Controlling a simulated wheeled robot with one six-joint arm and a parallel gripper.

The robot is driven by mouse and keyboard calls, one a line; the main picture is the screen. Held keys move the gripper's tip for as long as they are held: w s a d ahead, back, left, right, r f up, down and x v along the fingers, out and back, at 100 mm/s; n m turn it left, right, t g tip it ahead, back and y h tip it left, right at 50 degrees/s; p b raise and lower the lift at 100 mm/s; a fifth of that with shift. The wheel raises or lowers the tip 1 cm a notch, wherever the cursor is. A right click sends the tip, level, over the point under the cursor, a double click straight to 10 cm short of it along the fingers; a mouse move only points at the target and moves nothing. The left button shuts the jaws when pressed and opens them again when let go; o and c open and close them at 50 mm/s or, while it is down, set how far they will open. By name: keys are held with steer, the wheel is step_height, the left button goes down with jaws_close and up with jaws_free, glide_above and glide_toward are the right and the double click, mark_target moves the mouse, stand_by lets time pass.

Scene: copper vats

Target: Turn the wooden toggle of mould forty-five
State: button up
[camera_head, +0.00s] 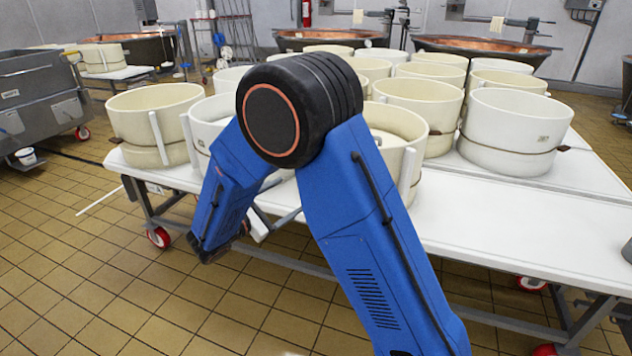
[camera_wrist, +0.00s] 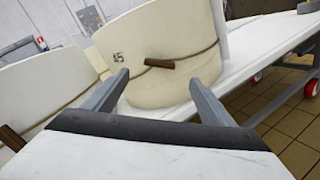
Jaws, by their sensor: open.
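Mould forty-five (camera_wrist: 135,85) is a cream round mould in the wrist view, with "45" marked on its wall. A thin cord or band runs around it. The wooden toggle (camera_wrist: 160,64) is a short brown piece on that band, tilted slightly, its right end a little lower. My gripper (camera_wrist: 158,78) is open and empty. Its two grey fingers point toward the mould, one to each side of the toggle in the picture, with the toggle just beyond the tips. No contact shows. In the head view my blue arm hides much of the front moulds, and I cannot tell which is forty-five.
Several cream moulds stand close together on a white table (camera_head: 520,225). In the wrist view a neighbouring mould (camera_wrist: 50,88) with its own brown toggle (camera_wrist: 12,138) is at left. Copper vats (camera_head: 480,48) stand behind. Tiled floor (camera_head: 90,260) is open in front.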

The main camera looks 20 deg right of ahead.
steer(key=x, duration=1.2)
steer(key=shift+w+d, duration=0.2)
steer(key=shift+d, duration=0.1)
steer(key=c, duration=1.1)
